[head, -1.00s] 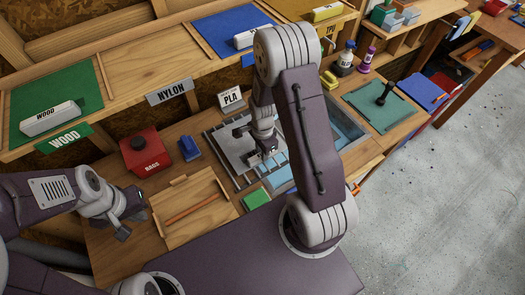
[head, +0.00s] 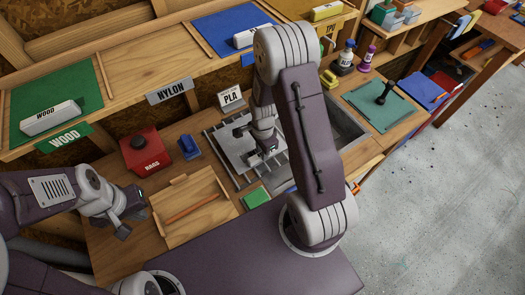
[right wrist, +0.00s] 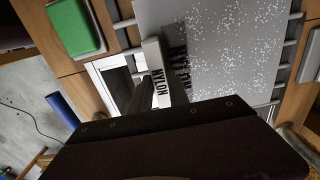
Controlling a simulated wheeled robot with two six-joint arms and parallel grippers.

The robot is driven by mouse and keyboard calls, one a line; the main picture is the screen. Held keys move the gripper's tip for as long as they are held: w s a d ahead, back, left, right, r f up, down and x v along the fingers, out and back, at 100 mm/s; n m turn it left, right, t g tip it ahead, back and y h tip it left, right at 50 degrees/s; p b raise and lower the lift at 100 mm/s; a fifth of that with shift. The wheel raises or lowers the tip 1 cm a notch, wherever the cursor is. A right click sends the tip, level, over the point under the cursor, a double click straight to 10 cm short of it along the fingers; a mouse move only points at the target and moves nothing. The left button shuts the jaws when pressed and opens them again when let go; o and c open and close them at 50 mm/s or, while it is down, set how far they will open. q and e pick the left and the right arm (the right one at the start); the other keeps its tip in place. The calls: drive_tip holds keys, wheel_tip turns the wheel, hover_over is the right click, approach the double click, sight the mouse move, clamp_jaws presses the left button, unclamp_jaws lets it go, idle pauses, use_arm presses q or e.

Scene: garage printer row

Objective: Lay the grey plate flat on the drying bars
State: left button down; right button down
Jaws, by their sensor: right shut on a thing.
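The grey plate (head: 240,153) lies over the drying bars (head: 240,181) in the head view, looking about level with them. In the right wrist view the plate (right wrist: 225,45) is grey with white specks, and bar ends (right wrist: 291,45) show past its edge. I cannot tell whether it touches every bar. My own arm hides part of the plate's right side. My left gripper (head: 128,215) is open and empty, left of the wooden tray.
A red RAGS box (head: 143,150) and a blue item (head: 189,148) stand left of the bars. A wooden tray (head: 210,215) and a green pad (head: 256,198) are in front. A grey basin (head: 347,128) lies to the right, behind my arm. A PLA sign (head: 231,98) stands behind.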

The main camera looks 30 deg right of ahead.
drive_tip(key=shift+f, duration=0.2)
drive_tip(key=c, duration=1.2)
unclamp_jaws()
drive_tip(key=shift+o, duration=0.2)
drive_tip(key=shift+r, duration=0.15)
wheel_tip(320, 180, up, 9)
drive_tip(key=shift+f+b, duration=0.1)
drive_tip(key=shift+b, duration=0.3)
